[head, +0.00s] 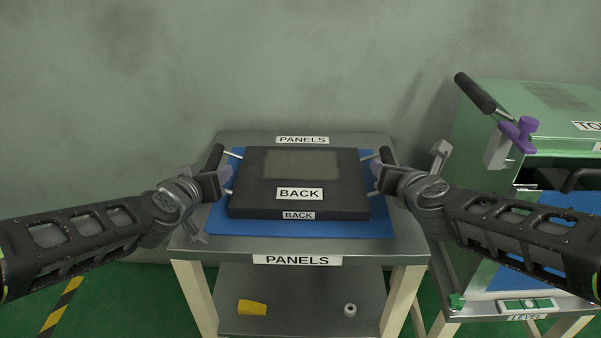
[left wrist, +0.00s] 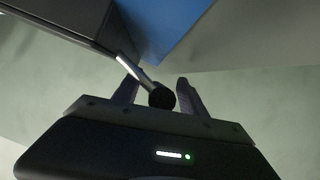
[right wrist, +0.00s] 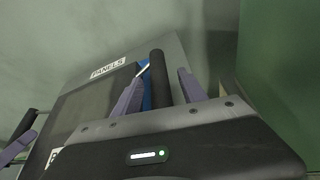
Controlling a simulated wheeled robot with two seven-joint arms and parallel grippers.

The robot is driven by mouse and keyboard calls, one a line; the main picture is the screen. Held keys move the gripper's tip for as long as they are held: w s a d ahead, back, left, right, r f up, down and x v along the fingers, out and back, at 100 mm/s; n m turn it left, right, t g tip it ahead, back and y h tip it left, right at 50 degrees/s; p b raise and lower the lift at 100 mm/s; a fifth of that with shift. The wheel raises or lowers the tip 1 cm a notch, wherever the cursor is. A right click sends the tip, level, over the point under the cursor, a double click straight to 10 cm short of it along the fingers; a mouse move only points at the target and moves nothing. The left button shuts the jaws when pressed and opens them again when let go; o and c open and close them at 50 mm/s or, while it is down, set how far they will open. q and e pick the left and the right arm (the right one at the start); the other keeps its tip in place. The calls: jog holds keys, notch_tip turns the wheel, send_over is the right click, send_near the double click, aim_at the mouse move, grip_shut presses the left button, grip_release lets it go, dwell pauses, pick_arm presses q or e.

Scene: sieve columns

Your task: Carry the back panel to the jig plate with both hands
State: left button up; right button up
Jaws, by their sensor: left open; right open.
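The back panel (head: 340,200) is a dark flat box labelled BACK. It lies on a blue mat (head: 300,229) on the PANELS table (head: 207,244), with a black-gripped handle on each side. My left gripper (head: 222,178) is at the left handle (head: 216,157). In the left wrist view that handle (left wrist: 161,97) is between the open fingers (left wrist: 157,92). My right gripper (head: 381,175) is at the right handle (head: 387,155). In the right wrist view that handle (right wrist: 160,78) stands between the open fingers (right wrist: 160,90). Contact with the fingers cannot be told. No jig plate is identifiable.
A yellow block (head: 252,307) and a white roll (head: 350,310) lie on the lower shelf. A wall is close behind.

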pick_arm(q)
jog(key=shift+w+f, duration=0.15)
jog(key=shift+w, duration=0.15)
pick_arm(e)
jog(key=shift+w+f, duration=0.15)
jog(key=shift+w, duration=0.15)
pick_arm(q)
jog(key=shift+c, duration=0.4)
pick_arm(e)
jog(key=shift+c, duration=0.4)
pick_arm(q)
grip_shut()
pick_arm(e)
grip_shut()
pick_arm(q)
jog(key=shift+s+f, duration=0.1)
jog(key=shift+f, duration=0.1)
